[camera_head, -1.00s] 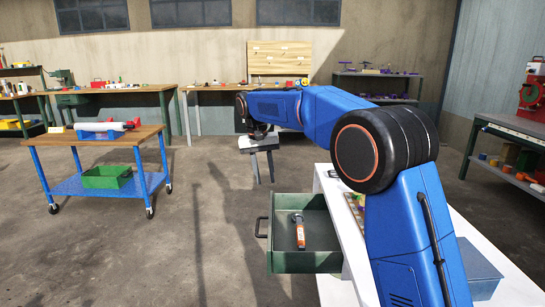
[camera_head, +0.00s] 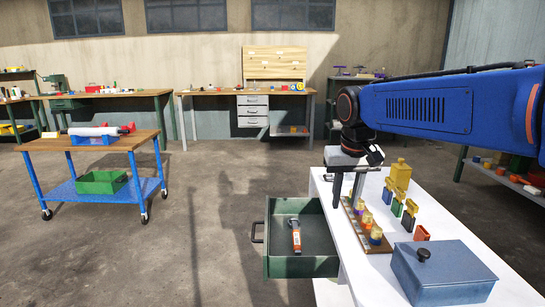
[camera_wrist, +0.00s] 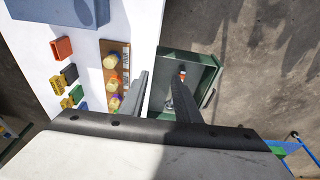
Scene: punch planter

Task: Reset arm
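My gripper (camera_head: 347,192) is in the air by the far left edge of the white table (camera_head: 450,232), beyond the green drawer. In the wrist view my gripper (camera_wrist: 158,74) shows two dark fingers held apart with nothing between them. The open green drawer (camera_head: 285,268) sticks out from the table's left side. A tool with an orange part (camera_head: 296,236) lies inside it. The tool also shows in the wrist view (camera_wrist: 182,75), close beside a fingertip in the picture.
A blue cart (camera_head: 100,188) is at the left. The floor between is clear.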

